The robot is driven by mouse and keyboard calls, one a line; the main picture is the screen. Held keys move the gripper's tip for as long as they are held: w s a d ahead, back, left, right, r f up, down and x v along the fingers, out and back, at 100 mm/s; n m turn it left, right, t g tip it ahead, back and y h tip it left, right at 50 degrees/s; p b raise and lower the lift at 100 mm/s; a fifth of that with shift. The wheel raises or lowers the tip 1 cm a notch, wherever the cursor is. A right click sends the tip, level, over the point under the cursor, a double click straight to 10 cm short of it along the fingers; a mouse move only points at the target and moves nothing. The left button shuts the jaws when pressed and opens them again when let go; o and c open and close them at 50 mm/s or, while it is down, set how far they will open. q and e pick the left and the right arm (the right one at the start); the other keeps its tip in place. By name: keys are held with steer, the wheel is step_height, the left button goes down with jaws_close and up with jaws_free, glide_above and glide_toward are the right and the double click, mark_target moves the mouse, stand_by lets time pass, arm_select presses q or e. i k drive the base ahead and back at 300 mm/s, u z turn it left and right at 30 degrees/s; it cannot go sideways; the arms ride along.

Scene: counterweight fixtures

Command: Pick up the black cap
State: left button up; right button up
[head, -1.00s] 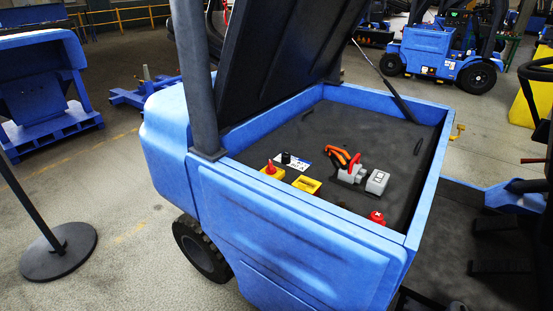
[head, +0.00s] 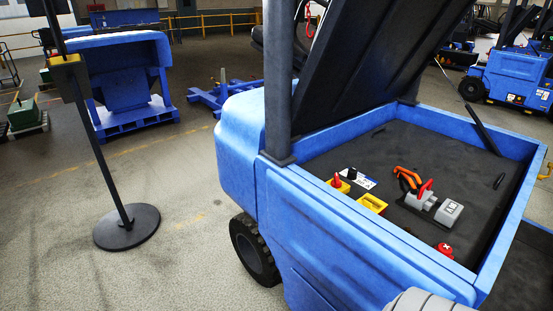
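A small black cap (head: 352,173) stands on a white and blue label plate (head: 361,180) inside the open blue compartment of a forklift. It is small here, and I cannot tell whether it is fixed to the plate. A yellow box with a red knob (head: 338,184) is close to its left. An empty-looking yellow box (head: 372,203) is just in front and to its right. Neither of my grippers shows in the head view. A light grey ribbed part at the bottom right edge is probably one of my arm links.
An orange and red handled grey connector (head: 420,195), a grey box (head: 448,212) and a red button (head: 444,250) lie in the compartment. The raised dark lid (head: 360,60) leans above it. Blue walls (head: 370,235) surround it. A black post stand (head: 127,227) is on the open floor at left.

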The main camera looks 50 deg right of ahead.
mark_target(351, 174)
steer(key=u, duration=0.25)
steer(key=i, duration=2.1)
steer(key=z, duration=2.45)
